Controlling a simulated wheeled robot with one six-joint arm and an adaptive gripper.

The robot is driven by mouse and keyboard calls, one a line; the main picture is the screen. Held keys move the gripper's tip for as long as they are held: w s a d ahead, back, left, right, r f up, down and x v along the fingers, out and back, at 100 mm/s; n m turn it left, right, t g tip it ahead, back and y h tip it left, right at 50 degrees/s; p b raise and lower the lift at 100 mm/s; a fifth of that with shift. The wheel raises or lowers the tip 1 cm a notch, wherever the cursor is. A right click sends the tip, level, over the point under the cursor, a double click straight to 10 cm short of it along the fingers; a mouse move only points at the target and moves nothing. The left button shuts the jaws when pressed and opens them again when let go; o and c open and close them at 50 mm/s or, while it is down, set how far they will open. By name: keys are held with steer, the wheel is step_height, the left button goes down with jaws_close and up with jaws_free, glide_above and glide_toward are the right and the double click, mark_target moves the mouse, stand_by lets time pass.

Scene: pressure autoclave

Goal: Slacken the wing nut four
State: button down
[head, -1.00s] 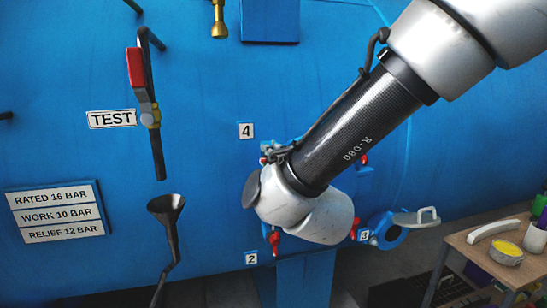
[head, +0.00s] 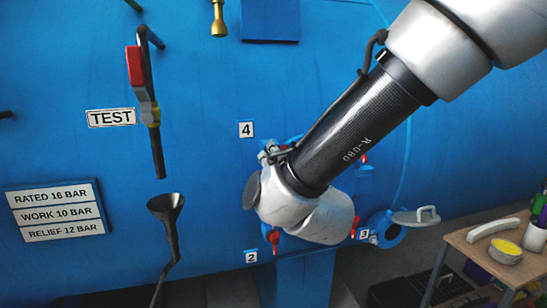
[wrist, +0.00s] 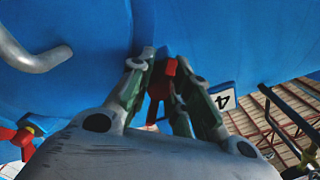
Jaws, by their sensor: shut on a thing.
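In the wrist view, the red wing nut four (wrist: 160,86) sits between the two fingers of my gripper (wrist: 162,95), beside the white "4" label (wrist: 223,97). The fingers are shut on its red wings. Part of the nut is hidden by the fingers. In the head view, the "4" label (head: 246,129) is just up and left of my wrist.
Other red wing nuts show near labels 2 (head: 273,237) and 3 (head: 354,227). A blue open flange cover (head: 388,230) is at right. A black funnel (head: 167,207) is at left.

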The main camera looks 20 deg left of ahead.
steer(key=shift+f+n, duration=0.15)
steer(key=shift+n, duration=0.75)
steer(key=c, duration=1.6)
jaws_free()
steer(key=v, duration=1.2)
steer(key=shift+d, duration=0.1)
